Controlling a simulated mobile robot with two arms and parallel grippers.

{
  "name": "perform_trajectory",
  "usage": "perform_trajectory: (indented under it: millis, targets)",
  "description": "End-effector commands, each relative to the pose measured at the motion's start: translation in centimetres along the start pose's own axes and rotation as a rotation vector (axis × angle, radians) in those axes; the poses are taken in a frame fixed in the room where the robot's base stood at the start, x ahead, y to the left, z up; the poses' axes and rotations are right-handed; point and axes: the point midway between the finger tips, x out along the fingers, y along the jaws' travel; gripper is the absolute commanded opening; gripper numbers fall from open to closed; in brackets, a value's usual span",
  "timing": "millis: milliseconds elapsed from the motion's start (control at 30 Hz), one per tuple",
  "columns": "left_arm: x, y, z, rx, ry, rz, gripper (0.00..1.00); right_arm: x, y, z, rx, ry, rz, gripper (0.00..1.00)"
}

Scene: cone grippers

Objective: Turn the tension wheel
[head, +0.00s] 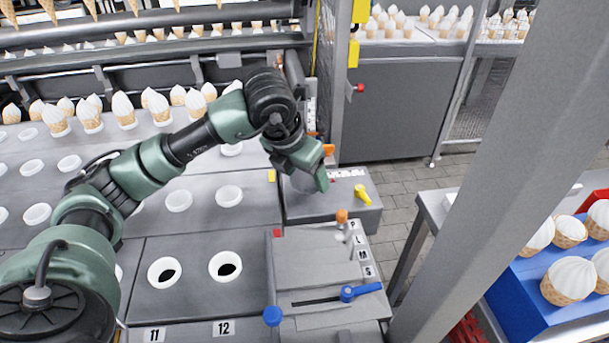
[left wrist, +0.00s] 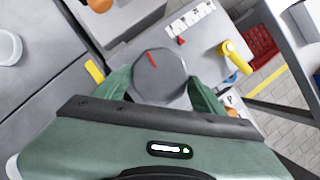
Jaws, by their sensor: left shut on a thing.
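The tension wheel is a grey, faceted round knob with a red line on its face, seen in the left wrist view (left wrist: 158,80). It sits on a grey control box (head: 335,210). My left gripper (head: 312,175) is over this box, with its green fingers on either side of the wheel in the left wrist view (left wrist: 163,92). It is shut on the wheel. In the head view the gripper hides most or all of the wheel. My right gripper is not in view.
A yellow lever (head: 363,193) is close right of the gripper, beside a white marked scale (head: 346,173). An orange-tipped lever (head: 342,215) and a blue slider handle (head: 348,292) are on the nearer panel. A grey post (head: 485,170) rises at right. Cones (head: 125,110) line the conveyor.

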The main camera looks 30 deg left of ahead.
Motion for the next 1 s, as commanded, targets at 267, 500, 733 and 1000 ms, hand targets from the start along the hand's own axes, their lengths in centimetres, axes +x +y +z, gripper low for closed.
perform_trajectory:
  millis: [267,500,733,1000]
  targets:
    - [-0.1,0.0,0.0,-0.011,0.000,0.005,0.29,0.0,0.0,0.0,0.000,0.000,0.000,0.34]
    - [-0.1,0.0,0.0,-0.011,0.000,0.005,0.83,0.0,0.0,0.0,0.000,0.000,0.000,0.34]
    - [0.0,0.0,0.0,-0.010,0.000,0.004,0.91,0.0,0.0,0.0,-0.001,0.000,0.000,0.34]
    - [-1.5,0.0,0.1,-0.008,-0.004,0.003,0.91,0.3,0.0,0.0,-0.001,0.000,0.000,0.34]
